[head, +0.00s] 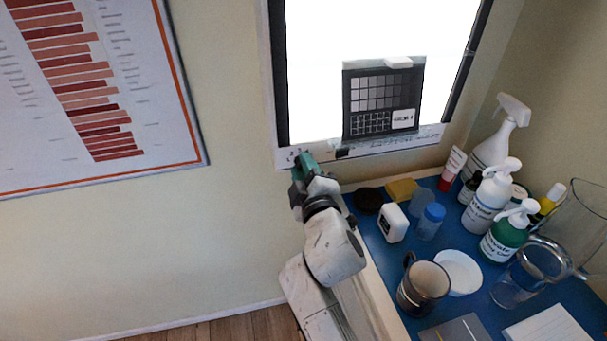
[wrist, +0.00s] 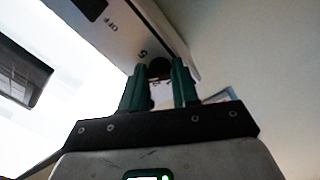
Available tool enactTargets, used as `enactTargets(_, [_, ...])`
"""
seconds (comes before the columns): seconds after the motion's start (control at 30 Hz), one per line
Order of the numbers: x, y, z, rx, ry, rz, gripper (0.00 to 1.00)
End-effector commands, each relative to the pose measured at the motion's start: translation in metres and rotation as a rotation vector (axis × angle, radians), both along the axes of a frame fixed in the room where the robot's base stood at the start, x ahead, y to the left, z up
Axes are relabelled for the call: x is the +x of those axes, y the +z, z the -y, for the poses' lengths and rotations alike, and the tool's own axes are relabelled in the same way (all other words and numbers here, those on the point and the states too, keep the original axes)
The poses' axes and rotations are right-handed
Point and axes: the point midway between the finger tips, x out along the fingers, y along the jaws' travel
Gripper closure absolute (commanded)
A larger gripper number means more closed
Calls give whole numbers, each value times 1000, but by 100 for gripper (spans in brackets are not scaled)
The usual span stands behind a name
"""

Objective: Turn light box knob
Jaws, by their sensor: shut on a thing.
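The light box (head: 360,142) hangs on the wall and its panel glows bright white. Its lower frame shows in the wrist view (wrist: 125,30), with the marks "OFF" and "5" on it. My gripper (head: 303,160) is at the lower left corner of this frame. In the wrist view my gripper's green fingers (wrist: 159,75) stand on both sides of the small dark knob (wrist: 159,67) and are shut on it. The fingers partly hide the knob. In the head view the knob is hidden behind my gripper.
A dark test chart (head: 383,100) is on the lit panel. Below, a blue-topped table (head: 385,258) holds a dark mug (head: 423,288), a white bowl (head: 460,272), a blue-capped jar (head: 429,222) and several bottles. A poster (head: 90,85) hangs at left. The wall between is clear.

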Motion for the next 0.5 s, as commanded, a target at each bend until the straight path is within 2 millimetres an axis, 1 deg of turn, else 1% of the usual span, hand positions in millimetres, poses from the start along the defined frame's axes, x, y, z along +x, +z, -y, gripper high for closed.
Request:
enactTargets(0.03, [0, -4, 1, 27, -2, -11, 100])
enactTargets(0.2, [0, -4, 1, 114, -2, -35, 100])
enactTargets(0.5, [0, -3, 1, 187, -3, -55, 100])
